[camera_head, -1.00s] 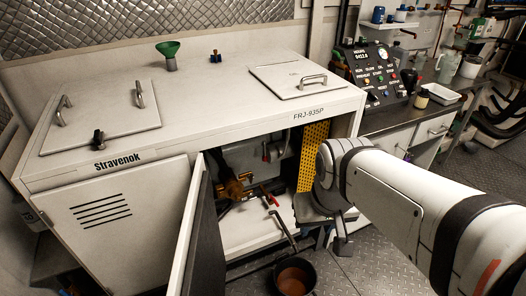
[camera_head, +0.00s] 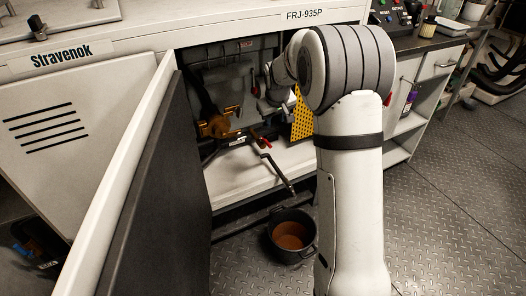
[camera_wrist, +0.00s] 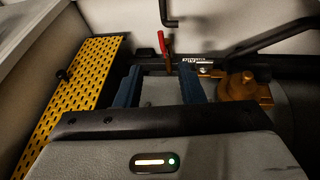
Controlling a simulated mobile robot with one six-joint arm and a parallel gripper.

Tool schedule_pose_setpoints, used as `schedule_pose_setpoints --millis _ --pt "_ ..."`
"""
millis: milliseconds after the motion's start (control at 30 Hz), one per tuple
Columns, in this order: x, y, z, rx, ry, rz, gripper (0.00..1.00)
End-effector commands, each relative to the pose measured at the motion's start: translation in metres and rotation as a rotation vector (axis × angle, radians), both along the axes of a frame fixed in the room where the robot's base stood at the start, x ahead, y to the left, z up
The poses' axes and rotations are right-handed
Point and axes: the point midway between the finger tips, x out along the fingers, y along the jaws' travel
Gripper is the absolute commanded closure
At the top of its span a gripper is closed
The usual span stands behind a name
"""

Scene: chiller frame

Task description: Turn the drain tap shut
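A red tap lever (camera_wrist: 163,45) shows in the wrist view, on a dark pipe just beyond my fingertips and roughly midway between them. In the head view a red lever (camera_head: 266,143) sits on the pipework inside the open cabinet, above a dark drain spout (camera_head: 278,172) that slopes down to the front. My gripper (camera_wrist: 162,76) is open, its two blue fingers spread and nothing between them. I cannot tell whether either finger touches the lever. In the head view my arm reaches into the cabinet and my fingers are hard to make out.
A brass fitting (camera_wrist: 238,88) sits right of my fingers; it also shows in the head view (camera_head: 216,127). A yellow perforated panel (camera_wrist: 78,90) stands on the left. A pot of brown liquid (camera_head: 291,236) is on the floor. The open cabinet door (camera_head: 160,190) stands left.

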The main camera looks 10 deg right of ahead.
Motion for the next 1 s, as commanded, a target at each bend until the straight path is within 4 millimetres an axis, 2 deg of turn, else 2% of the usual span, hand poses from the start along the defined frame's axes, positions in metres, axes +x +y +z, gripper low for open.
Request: schedule_pose_setpoints --millis 33,100,200,300,467,800,1000 --pt "0.019 0.001 -0.043 -0.007 -0.004 0.015 0.65" --pt "0.039 0.002 -0.071 -0.016 -0.015 0.032 0.65" --pt "0.059 0.003 -0.100 -0.025 -0.027 0.052 0.65" --pt "0.070 0.004 -0.114 -0.031 -0.035 0.061 0.65" --pt "0.078 0.003 -0.130 -0.033 -0.037 0.064 0.65" --pt "0.100 0.000 -0.177 -0.032 -0.036 0.063 0.65" --pt "0.105 -0.001 -0.187 -0.032 -0.037 0.063 0.65"
